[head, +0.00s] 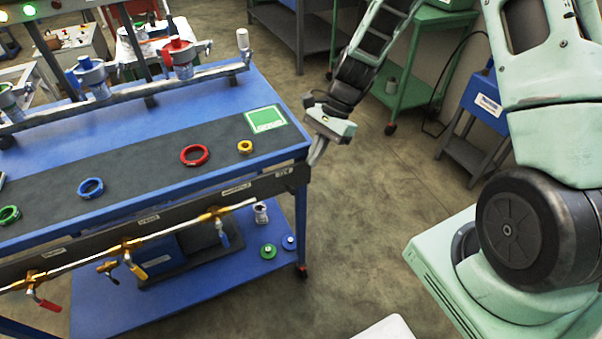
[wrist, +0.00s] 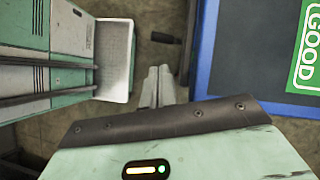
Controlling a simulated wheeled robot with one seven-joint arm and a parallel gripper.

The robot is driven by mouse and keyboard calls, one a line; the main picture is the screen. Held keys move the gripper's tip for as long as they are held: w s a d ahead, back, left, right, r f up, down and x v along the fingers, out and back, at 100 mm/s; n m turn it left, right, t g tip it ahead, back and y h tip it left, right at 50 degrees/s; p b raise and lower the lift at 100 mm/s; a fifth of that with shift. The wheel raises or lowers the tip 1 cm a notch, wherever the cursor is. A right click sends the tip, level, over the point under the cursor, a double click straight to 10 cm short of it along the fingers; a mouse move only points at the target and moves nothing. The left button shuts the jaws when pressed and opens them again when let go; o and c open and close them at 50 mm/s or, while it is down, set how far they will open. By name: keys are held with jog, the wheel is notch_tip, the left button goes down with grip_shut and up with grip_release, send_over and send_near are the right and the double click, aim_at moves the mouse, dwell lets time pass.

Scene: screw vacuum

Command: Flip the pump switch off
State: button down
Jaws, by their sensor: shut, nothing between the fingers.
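My gripper (head: 316,158) hangs beside the right end of the blue bench, over the floor gap. In the wrist view its two fingers (wrist: 157,84) are together and hold nothing. A blue boxy unit (head: 158,258) on a dark base sits on the bench's lower shelf, behind the pipe and valves; it may be the pump, but I cannot tell. I cannot make out a pump switch in either view. My gripper is apart from this unit, to its upper right in the head view.
The bench top (head: 225,100) holds coloured rings and a green GOOD mat (head: 265,119). Green shelving (head: 425,60) and a blue cart (head: 487,103) stand beyond. Open floor (head: 375,210) lies right of the bench.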

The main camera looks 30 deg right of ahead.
aim_at(291, 190)
jog(key=a+f, duration=0.1)
jog(key=a, duration=0.1)
jog(key=s+a+f, duration=0.1)
jog(key=a+f, duration=0.1)
jog(key=shift+s+a+f, duration=0.1)
jog(key=shift+s+f, duration=0.1)
jog(key=shift+f, duration=0.1)
dwell(0.3)
